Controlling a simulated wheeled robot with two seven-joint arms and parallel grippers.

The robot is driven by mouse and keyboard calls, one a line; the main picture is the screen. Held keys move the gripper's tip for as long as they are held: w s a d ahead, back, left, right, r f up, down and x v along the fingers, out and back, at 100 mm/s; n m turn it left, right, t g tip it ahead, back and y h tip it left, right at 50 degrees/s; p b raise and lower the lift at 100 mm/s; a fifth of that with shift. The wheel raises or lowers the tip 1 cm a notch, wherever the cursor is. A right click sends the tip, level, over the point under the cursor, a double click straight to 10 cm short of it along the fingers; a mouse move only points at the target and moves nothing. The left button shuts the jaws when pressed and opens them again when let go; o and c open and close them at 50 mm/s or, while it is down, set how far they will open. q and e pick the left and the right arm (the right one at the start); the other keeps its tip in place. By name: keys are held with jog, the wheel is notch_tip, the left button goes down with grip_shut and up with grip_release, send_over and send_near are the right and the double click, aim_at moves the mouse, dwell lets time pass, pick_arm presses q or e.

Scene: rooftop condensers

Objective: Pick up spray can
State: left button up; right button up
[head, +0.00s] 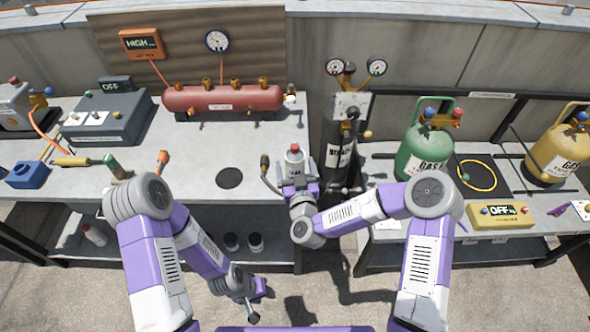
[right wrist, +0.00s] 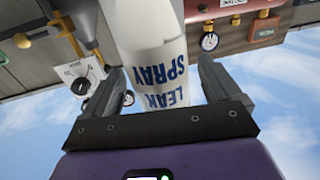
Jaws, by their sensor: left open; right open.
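The spray can (head: 295,158) is white with a red top, at the right end of the left bench. In the right wrist view the can (right wrist: 155,45) shows blue "LEAK SPRAY" lettering, upside down in the picture. My right gripper (head: 299,189) is at the can's lower part, its fingers open on either side of it. The right wrist view shows a finger at each side of the can; the gripper (right wrist: 160,88) is not closed on it. The can's base is hidden behind the gripper. My left gripper (head: 254,302) is open and empty, low in front of the bench.
A red tank (head: 222,98) lies at the back of the left bench (head: 205,150). A dark cylinder (head: 342,155) with gauges stands just right of the can. A green gas bottle (head: 424,150) is on the right bench. A black disc (head: 229,178) lies left of the can.

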jog(key=shift+w, duration=0.45)
jog(key=shift+c, duration=0.2)
jog(key=shift+a, duration=0.1)
jog(key=c, duration=1.2)
jog(key=shift+c, duration=0.4)
jog(key=shift+r, duration=0.15)
